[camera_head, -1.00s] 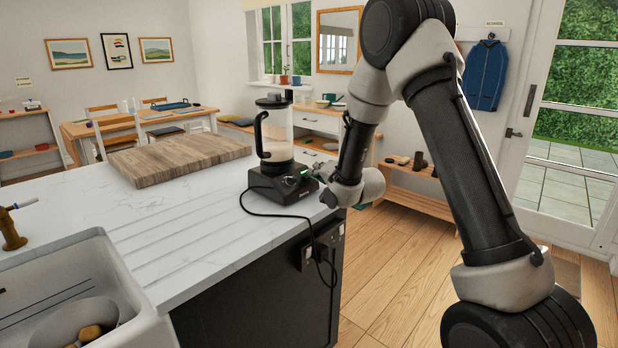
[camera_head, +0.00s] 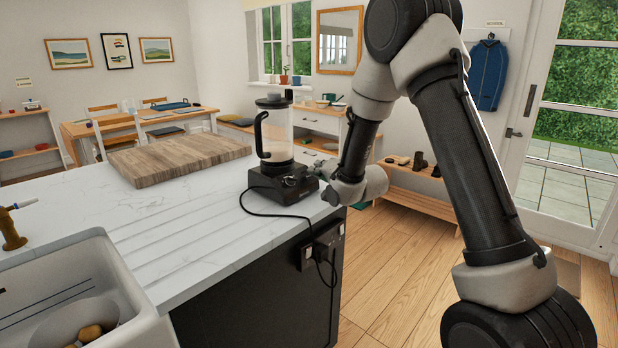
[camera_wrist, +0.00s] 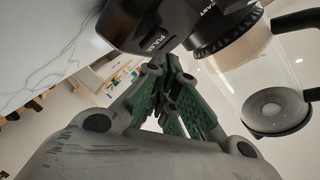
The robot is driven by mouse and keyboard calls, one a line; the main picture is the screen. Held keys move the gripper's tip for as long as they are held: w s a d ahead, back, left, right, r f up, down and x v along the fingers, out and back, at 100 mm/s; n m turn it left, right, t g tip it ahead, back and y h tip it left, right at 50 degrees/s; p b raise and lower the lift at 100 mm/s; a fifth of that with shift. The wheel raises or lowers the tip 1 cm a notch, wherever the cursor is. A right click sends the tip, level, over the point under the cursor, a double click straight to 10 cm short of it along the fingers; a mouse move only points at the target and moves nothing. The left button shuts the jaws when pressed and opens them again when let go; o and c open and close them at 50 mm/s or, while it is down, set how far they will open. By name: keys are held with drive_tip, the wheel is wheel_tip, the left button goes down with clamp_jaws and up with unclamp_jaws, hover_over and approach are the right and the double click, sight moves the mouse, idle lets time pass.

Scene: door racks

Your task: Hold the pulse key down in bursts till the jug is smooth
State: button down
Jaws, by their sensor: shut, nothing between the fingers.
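The blender stands on the counter's right corner. Its clear jug (camera_head: 278,135) has a dark lid and handle, with pale contents low down; their texture cannot be told. The black base (camera_head: 283,186) is below. In the wrist view, the picture is tipped over: the pulse key (camera_wrist: 156,42), with white lettering, is on the base above my fingertips, and the jug (camera_wrist: 262,75) is at right. My gripper (camera_head: 316,171) is at the base's right side. In the wrist view my gripper (camera_wrist: 155,70) is shut and empty, its tips close to the key; contact cannot be told.
A wooden board (camera_head: 180,157) lies left of the blender on the white counter (camera_head: 190,225). A black cord (camera_head: 272,214) runs from the base over the edge to a socket (camera_head: 325,245). The sink (camera_head: 85,285) is at front left. Open floor lies to the right.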

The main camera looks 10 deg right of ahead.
drive_tip(key=shift+s+d+r, duration=0.1)
drive_tip(key=shift+r, duration=0.05)
drive_tip(key=shift+r, duration=0.1)
drive_tip(key=shift+s+d+r, duration=0.3)
drive_tip(key=shift+s+r, duration=0.1)
drive_tip(key=shift+r, duration=0.25)
drive_tip(key=shift+s+d+r, duration=0.25)
drive_tip(key=shift+s+r, duration=0.15)
drive_tip(key=shift+r, duration=0.25)
drive_tip(key=shift+s+d+r, duration=0.3)
drive_tip(key=shift+s+r, duration=0.1)
drive_tip(key=shift+r, duration=0.25)
drive_tip(key=s+d+r+n+g+h, duration=0.2)
drive_tip(key=s+d+r+g+h, duration=0.1)
drive_tip(key=s+d+r, duration=0.3)
drive_tip(key=s+d+n+g+h, duration=0.1)
drive_tip(key=s+d+n+g, duration=0.2)
drive_tip(key=s, duration=1.5)
drive_tip(key=s+d+n+g+h, duration=0.1)
drive_tip(key=s+d+n+g, duration=0.2)
drive_tip(key=s, duration=1.6)
drive_tip(key=shift+s+d+r+g, duration=0.15)
drive_tip(key=shift+d+r+g, duration=0.15)
drive_tip(key=shift+d+g, duration=0.5)
drive_tip(key=shift+a, duration=0.2)
